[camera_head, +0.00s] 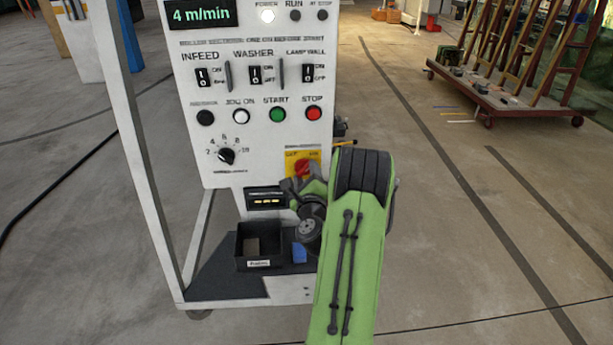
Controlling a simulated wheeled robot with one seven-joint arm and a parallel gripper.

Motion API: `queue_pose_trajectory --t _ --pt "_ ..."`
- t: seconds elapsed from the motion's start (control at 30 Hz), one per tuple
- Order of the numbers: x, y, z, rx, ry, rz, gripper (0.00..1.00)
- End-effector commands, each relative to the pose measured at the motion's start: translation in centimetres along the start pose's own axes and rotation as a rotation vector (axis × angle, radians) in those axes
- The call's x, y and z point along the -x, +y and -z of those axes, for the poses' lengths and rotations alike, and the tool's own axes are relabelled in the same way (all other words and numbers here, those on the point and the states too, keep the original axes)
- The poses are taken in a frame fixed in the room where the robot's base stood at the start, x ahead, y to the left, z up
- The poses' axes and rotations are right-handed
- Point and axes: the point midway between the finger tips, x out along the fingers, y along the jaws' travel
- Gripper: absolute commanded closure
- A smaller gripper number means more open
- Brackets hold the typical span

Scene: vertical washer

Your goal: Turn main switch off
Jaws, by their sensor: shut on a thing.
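The main switch (303,168) is a red rotary knob on a yellow plate (315,156) at the lower right of the white control panel (262,150). My gripper (302,182) is at the switch, at the end of my green arm, and is shut on the red knob. The fingers and part of the wrist cover the lower part of the knob and plate, so the knob's exact angle is hard to read. The power lamp (267,15) at the top of the panel looks lit white. The display (203,13) reads 4 m/min in green.
Rocker switches (255,74), push buttons (277,114) and a speed dial (227,156) sit above and left of the main switch. A black bin (260,262) stands on the base shelf below. A wooden rack cart (510,95) is far right.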

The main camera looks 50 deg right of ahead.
Motion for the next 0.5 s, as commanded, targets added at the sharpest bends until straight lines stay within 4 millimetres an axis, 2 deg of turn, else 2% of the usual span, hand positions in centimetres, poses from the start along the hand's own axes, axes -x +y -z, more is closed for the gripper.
queue_pose_trajectory --t 0.5 --pt "0.03 -0.12 -0.05 0.422 -0.001 -0.001 0.75"
